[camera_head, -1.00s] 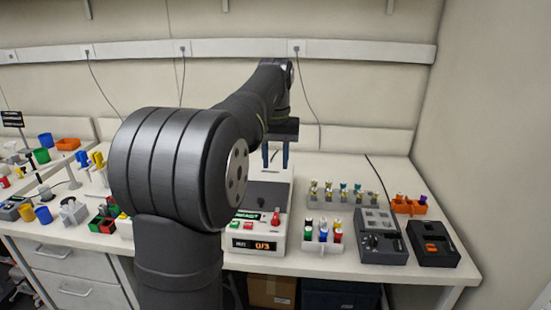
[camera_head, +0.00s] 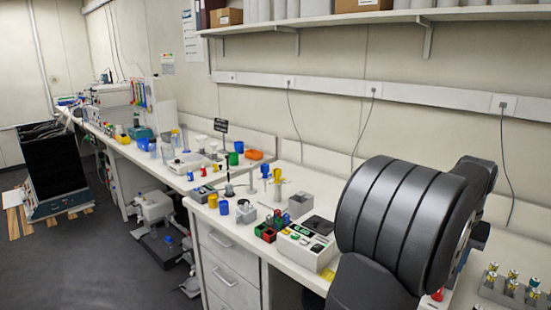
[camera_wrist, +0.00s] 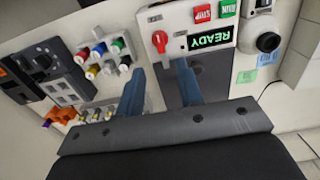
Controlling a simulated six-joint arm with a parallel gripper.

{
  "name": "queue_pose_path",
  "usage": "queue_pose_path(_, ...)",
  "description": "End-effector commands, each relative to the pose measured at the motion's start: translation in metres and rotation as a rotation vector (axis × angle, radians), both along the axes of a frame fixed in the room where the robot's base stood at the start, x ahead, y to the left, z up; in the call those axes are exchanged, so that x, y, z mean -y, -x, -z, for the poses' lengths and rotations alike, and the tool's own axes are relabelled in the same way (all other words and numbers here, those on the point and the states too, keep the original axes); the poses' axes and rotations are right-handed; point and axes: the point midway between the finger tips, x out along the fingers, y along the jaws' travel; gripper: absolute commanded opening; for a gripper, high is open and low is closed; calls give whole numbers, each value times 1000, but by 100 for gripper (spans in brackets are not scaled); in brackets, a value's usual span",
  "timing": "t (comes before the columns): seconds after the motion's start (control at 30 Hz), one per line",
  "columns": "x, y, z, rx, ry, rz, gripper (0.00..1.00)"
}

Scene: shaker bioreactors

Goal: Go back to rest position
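My gripper (camera_wrist: 161,75) shows in the wrist view with its two blue fingers apart and nothing between them. It hangs over the bench, near a white device (camera_wrist: 185,20) with a red lever and a green READY display. The dark plate of this device lies under and beside the right finger. In the head view my dark arm fills the right side, raised over the bench, and the fingers are hidden behind it.
A rack of coloured-cap tubes (camera_wrist: 103,56) and a dark box (camera_wrist: 62,85) lie left of the fingers. In the head view, another white device (camera_head: 307,243), blue cups (camera_head: 224,207) and a black sign (camera_head: 221,125) stand on the bench. A shelf (camera_head: 380,17) runs above.

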Motion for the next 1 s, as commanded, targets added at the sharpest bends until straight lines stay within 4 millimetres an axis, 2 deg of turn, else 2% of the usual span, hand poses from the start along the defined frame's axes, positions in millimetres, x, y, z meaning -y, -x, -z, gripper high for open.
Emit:
queue_pose_path(0.2, 0, 0, 45, -3, -4, 0, 34)
queue_pose_path(0.43, 0, 0, 79, -2, -2, 0, 34)
queue_pose_path(0.63, 0, 0, 90, 0, 0, 0, 34)
queue_pose_path(1.0, 0, 0, 89, 0, 0, 1, 34)
